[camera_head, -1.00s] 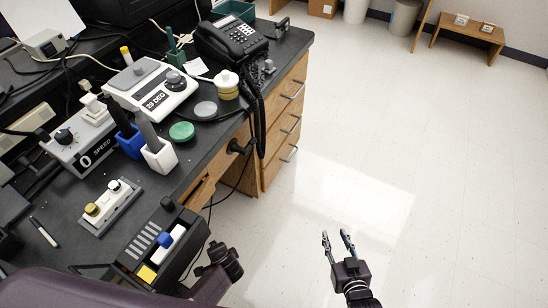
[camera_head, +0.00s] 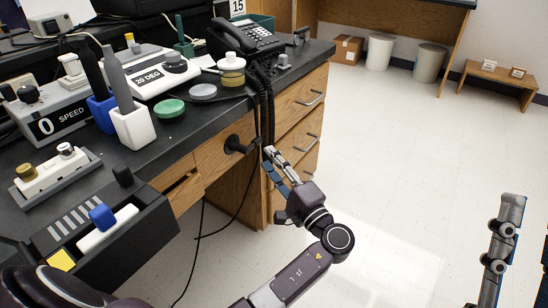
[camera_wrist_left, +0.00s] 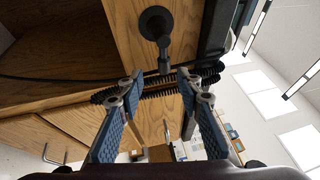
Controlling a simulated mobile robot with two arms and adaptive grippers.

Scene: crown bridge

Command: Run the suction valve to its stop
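The suction valve (camera_head: 238,144) is a black round fitting with a short handle on the wooden front of the bench. In the left wrist view its round base and downward-pointing handle (camera_wrist_left: 157,22) show at top centre. My left gripper (camera_head: 269,160) is in front of the bench, right of the valve and slightly lower. Its two fingers (camera_wrist_left: 160,84) are spread with nothing held, and the handle's end shows beyond the gap between the tips. My right gripper (camera_head: 520,245) is at the right edge, partly cut off, its fingers apart and empty.
A coiled black phone cord (camera_head: 265,105) hangs close beside the valve and crosses behind my left fingers in the wrist view. Wooden drawers (camera_head: 300,110) stand to the right. A control box (camera_head: 100,235) juts out at lower left.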

